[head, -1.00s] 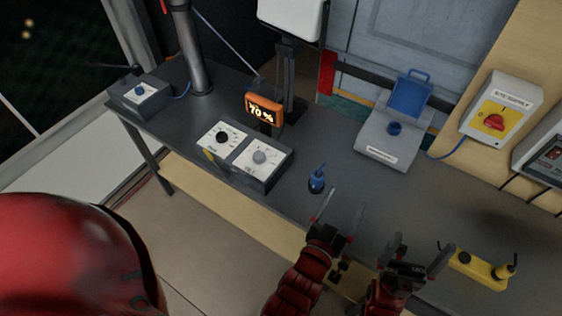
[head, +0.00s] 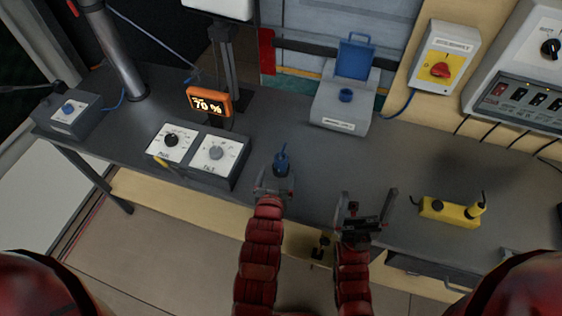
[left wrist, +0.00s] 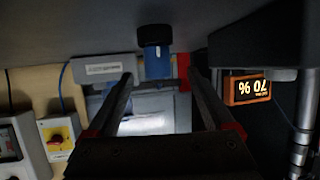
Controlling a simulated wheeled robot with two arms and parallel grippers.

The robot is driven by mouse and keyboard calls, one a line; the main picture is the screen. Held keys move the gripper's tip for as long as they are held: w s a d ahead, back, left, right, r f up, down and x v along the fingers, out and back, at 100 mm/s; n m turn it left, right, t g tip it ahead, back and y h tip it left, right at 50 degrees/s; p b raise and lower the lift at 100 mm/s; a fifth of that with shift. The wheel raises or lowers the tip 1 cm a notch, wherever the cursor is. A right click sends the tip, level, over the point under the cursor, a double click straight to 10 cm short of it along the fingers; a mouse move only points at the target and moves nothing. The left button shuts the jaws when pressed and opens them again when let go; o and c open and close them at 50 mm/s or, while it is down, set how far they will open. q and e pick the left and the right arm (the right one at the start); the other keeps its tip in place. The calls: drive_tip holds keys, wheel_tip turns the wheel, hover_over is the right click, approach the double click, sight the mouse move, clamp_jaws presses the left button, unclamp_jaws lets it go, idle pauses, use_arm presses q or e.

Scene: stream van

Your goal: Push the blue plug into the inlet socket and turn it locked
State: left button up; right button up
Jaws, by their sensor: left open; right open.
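The blue plug (head: 281,166) stands upright on the dark bench, near its front edge. It also shows in the left wrist view (left wrist: 157,62), where the picture is upside down, beyond and between the two fingers. My left gripper (head: 273,184) is open and empty, just on the near side of the plug. I cannot tell whether it touches the plug. The blue inlet socket (head: 346,96) sits on a grey box (head: 338,112) at the back of the bench, with its blue lid (head: 355,58) raised. My right gripper (head: 366,212) is open and empty over the front edge.
Two dial boxes (head: 172,141) (head: 216,152) stand left of the plug, with an orange 70 % display (head: 208,102) behind. A yellow handheld device (head: 450,211) lies at the right. A red-switch box (head: 442,62) hangs on the wall. The bench between plug and socket is clear.

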sight(280, 165)
use_arm(q)
drive_tip(key=shift+x, duration=0.9)
drive_tip(key=shift+w+r+p, duration=0.1)
drive_tip(key=shift+w+p, duration=0.25)
drive_tip(key=shift+w, duration=0.1)
drive_tip(key=x, duration=0.1)
drive_tip(key=p+x, duration=0.1)
drive_tip(key=x, duration=0.1)
drive_tip(key=shift+w+d+r, duration=0.15)
drive_tip(key=shift+d, duration=0.15)
drive_tip(key=shift+w+f+p, duration=0.3)
drive_tip(key=shift+w+f, duration=0.15)
drive_tip(key=shift+w, duration=0.1)
drive_tip(key=shift+r, duration=0.1)
clamp_jaws()
